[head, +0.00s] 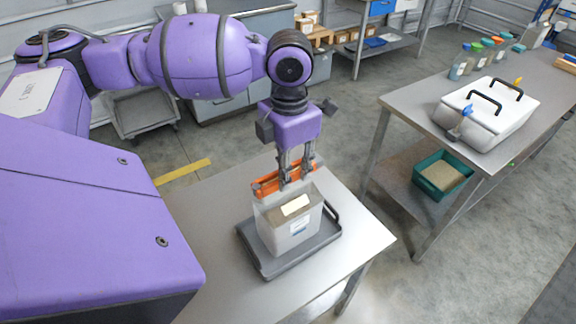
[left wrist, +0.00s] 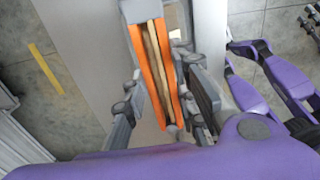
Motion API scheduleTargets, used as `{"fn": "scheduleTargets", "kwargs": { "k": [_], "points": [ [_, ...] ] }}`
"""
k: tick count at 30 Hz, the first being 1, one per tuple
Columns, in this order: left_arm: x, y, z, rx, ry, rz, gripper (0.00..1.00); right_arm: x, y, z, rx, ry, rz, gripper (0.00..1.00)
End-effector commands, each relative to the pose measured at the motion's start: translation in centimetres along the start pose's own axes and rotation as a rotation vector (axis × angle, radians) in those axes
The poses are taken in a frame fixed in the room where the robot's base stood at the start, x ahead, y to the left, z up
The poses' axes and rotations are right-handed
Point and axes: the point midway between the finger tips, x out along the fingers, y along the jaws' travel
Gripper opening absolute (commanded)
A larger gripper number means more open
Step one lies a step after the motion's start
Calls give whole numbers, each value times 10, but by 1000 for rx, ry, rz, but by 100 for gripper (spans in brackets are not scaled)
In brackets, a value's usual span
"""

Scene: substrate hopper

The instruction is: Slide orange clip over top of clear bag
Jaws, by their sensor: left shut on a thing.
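The orange clip (head: 268,186) lies along the bag's top edge. My left gripper (head: 296,180) points down at the top of the bag and is shut on the orange clip. In the left wrist view the clip (left wrist: 143,70) shows as two orange bars with a tan strip between them, between the fingers of my left gripper (left wrist: 165,95). I cannot tell how far the clip reaches over the bag's edge.
The tray sits on a steel table (head: 205,215) with free room at its left. A second steel table (head: 405,100) at the right holds a white box with black handles (head: 490,112) and several coloured-lid bottles. A teal bin (head: 443,175) sits on its lower shelf.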

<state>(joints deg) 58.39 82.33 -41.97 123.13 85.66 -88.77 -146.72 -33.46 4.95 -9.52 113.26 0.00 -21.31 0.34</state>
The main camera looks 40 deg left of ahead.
Motion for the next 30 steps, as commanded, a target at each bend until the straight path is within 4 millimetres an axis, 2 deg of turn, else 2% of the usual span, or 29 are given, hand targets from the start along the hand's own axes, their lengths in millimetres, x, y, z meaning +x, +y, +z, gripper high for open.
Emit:
{"fn": "scheduleTargets", "kwargs": {
  "k": [11, 12, 17, 23, 28, 30],
  "points": [
    [0, 0, 0, 0, 0, 1, 2, 0, -2, -6, 9, 10, 1, 27],
    [0, 0, 0, 0, 0, 1, 27, 0, -2, -6, 10, 10, 1, 27],
    [0, 0, 0, 0, 0, 1, 47, 0, -2, -6, 10, 10, 1, 27],
    [0, 0, 0, 0, 0, 1, 47, 0, -2, -6, 9, 10, 1, 27],
    [0, 0, 0, 0, 0, 1, 67, 0, -1, -6, 6, 10, 1, 27],
    [0, 0, 0, 0, 0, 1, 69, -1, 0, -6, 4, 9, 1, 27]
  ]
}}
